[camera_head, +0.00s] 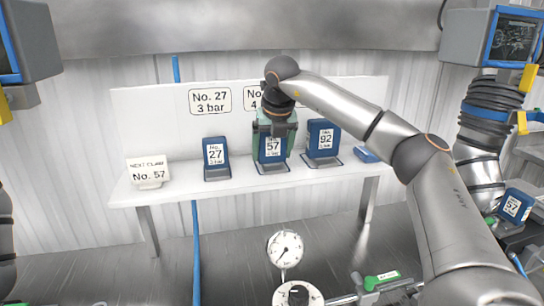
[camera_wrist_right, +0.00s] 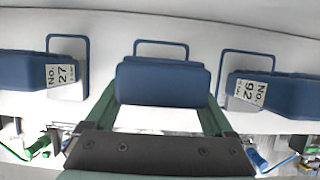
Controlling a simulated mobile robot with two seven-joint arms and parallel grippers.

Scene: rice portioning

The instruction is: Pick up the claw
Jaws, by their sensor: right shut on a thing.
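The blue claw No. 57 (camera_head: 271,149) stands upright in its stand on the white shelf, between the other two claws. My right gripper (camera_head: 272,130) reaches down over it and is shut on it, with a finger on each side. In the right wrist view the same claw (camera_wrist_right: 163,84) sits between the green fingers, its wire stand loop behind it. A small sign (camera_head: 148,174) at the shelf's left end reads "Next claw No. 57". My left gripper is not in view.
Claw No. 27 (camera_head: 215,157) stands left of the gripper and claw No. 92 (camera_head: 323,139) stands close on its right. A pressure gauge (camera_head: 285,249) is in front of the shelf. Another blue No. 57 piece (camera_head: 513,207) is at the far right.

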